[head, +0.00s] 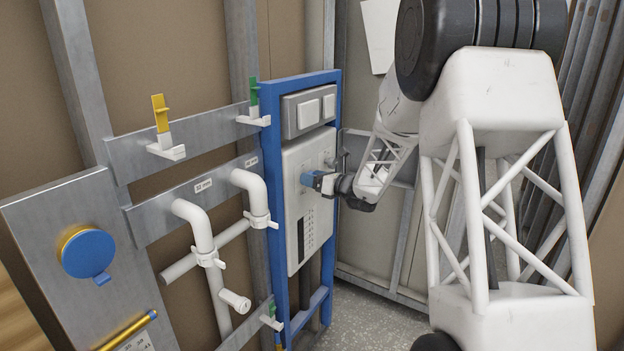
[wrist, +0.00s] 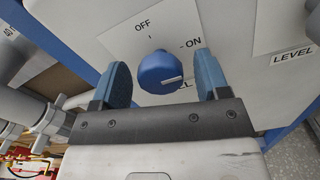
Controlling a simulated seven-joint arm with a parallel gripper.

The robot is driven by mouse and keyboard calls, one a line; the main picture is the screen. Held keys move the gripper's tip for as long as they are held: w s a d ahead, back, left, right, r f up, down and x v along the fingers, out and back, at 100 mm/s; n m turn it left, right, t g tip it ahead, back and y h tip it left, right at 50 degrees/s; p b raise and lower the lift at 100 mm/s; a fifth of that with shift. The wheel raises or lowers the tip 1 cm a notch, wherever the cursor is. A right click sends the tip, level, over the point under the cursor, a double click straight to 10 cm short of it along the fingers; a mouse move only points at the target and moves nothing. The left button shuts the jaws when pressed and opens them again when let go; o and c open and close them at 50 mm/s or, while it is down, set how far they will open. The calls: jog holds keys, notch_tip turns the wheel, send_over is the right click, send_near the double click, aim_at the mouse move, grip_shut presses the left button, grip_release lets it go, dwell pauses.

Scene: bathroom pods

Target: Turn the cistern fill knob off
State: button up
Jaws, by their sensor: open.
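The blue round cistern fill knob (wrist: 160,70) shows in the wrist view on a white plate marked OFF at the top and ON at the upper right. A short white line on the knob lies nearly level on its right side, below the ON mark. My gripper (wrist: 161,60) is open, with one blue finger on each side of the knob and a visible gap to both. In the head view, my gripper (head: 315,181) is at the pale cistern panel (head: 300,225); I cannot separate the knob from the blue fingers there.
A blue frame (head: 333,98) surrounds the panel, with a grey flush plate (head: 309,108) above. A LEVEL label (wrist: 292,56) is right of the knob in the wrist view.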

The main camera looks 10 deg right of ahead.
jog(key=shift+w+a, duration=0.15)
jog(key=shift+c, duration=0.5)
jog(key=c, duration=0.8)
jog(key=shift+c, duration=0.2)
